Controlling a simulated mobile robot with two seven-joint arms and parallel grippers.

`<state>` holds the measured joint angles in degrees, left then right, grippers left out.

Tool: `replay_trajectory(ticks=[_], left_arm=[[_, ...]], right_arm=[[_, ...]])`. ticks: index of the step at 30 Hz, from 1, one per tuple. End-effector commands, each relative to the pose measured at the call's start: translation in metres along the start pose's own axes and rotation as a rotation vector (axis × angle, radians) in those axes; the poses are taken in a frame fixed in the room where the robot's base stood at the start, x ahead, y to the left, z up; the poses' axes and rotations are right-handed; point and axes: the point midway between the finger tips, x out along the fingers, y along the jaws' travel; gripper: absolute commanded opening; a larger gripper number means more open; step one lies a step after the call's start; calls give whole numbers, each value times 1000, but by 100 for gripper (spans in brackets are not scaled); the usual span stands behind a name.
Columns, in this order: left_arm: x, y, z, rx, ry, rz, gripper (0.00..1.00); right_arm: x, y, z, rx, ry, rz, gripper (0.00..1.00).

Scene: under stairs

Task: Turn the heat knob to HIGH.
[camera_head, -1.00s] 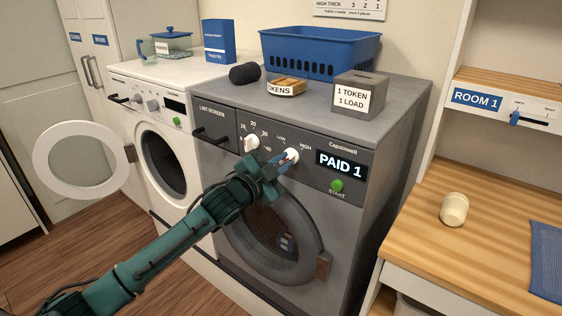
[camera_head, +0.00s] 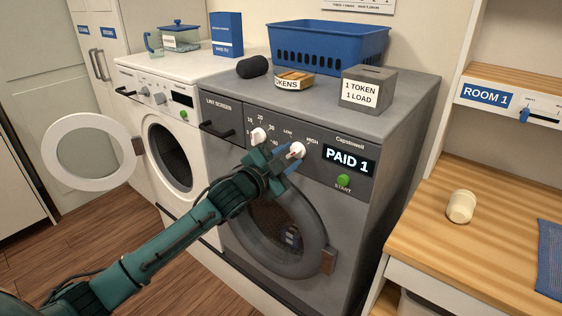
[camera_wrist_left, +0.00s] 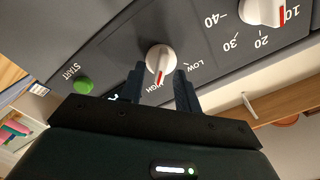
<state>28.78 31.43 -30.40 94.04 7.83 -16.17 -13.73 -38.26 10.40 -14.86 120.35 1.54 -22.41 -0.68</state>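The heat knob (camera_head: 297,149) is a white knob on the grey dryer's panel, between the LOW and HIGH labels. In the left wrist view the knob (camera_wrist_left: 160,58) has a red mark that points down, close to the HIGH lettering and away from LOW. My left gripper (camera_head: 287,160) is at the panel, just below and left of the knob. In the left wrist view its two dark fingers (camera_wrist_left: 159,75) stand apart, one each side of the knob's near edge, with gaps visible. Whether they touch it cannot be told. My right gripper is not in view.
A second white dial (camera_head: 258,135) with numbers sits left of the heat knob. The PAID 1 display (camera_head: 346,160) and green START button (camera_head: 343,180) are to the right. The dryer's round door (camera_head: 285,240) lies below my arm. A token box (camera_head: 367,91) stands on top.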

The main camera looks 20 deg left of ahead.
Motion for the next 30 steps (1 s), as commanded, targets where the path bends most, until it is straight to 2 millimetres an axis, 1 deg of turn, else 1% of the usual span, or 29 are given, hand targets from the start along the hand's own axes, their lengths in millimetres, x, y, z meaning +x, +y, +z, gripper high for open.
replay_trajectory(ticks=[5, 8, 12, 15, 18, 21, 24, 30], left_arm=[[-20, 1, 2, 2, -1, 1, 33], [-41, 2, 3, 2, -2, 2, 33], [-74, 2, 2, 3, -2, 3, 33], [-95, 3, 2, 1, -3, 3, 33], [-111, 2, 2, 2, -2, 2, 33], [-122, 1, 2, 1, -2, 1, 33], [-128, 1, 1, 2, -1, 1, 33], [-131, 0, 0, 2, 0, 0, 33]], right_arm=[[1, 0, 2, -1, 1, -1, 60], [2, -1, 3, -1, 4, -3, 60], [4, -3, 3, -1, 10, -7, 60], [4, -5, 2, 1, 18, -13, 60], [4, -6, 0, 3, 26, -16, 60], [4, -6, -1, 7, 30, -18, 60], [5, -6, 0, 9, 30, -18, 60], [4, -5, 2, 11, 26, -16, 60]])
